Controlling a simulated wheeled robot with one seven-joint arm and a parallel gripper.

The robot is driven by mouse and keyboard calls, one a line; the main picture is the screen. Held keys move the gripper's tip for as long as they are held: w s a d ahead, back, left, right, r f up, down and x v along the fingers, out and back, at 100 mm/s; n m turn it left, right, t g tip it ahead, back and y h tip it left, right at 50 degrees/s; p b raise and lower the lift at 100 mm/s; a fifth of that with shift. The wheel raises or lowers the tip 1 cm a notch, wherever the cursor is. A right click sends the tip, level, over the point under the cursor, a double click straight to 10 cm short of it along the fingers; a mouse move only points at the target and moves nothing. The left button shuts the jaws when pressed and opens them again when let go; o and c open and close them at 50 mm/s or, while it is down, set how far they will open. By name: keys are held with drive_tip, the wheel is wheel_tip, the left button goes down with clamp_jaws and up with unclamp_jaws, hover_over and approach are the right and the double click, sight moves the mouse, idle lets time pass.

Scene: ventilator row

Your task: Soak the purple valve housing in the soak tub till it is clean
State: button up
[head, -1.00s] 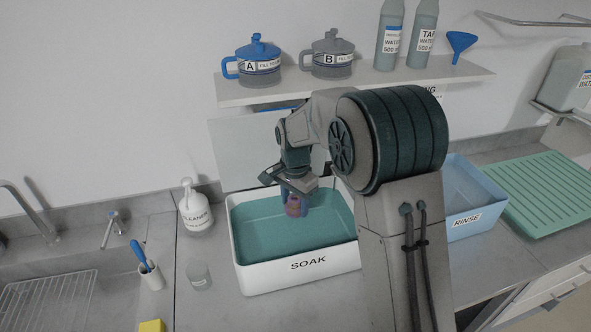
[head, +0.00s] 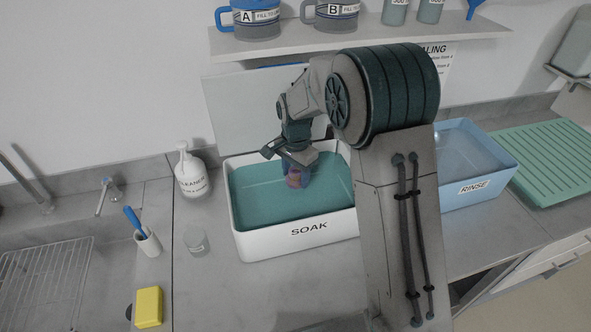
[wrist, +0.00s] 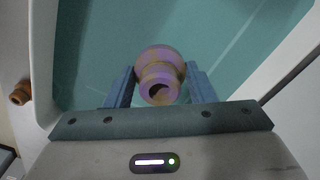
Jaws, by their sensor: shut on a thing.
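The purple valve housing (wrist: 161,76) is held between the two blue fingers of my gripper (wrist: 160,88) in the wrist view. It has yellowish-brown patches over the purple, and a dark round opening faces the camera. In the head view the housing (head: 294,179) shows at the tip of my gripper (head: 297,172), over the soak tub. The soak tub (head: 310,230) is white, marked SOAK, and holds teal liquid. The housing is at or just over the liquid; I cannot tell how deep it sits.
The blue RINSE tub (head: 475,190) and green drying rack (head: 555,165) stand right of my arm. A cleaner bottle (head: 192,174), small clear cup (head: 197,241), brush holder (head: 149,242) and yellow sponge (head: 149,307) are left. A shelf (head: 360,42) hangs above. In the wrist view a brown part (wrist: 20,94) lies outside the tub.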

sight(296, 170)
drive_tip(key=shift+f+b, duration=2.6)
drive_tip(key=shift+f, duration=2.2)
idle(1.3)
drive_tip(key=shift+r+p, duration=4.25)
drive_tip(key=shift+r, duration=3.25)
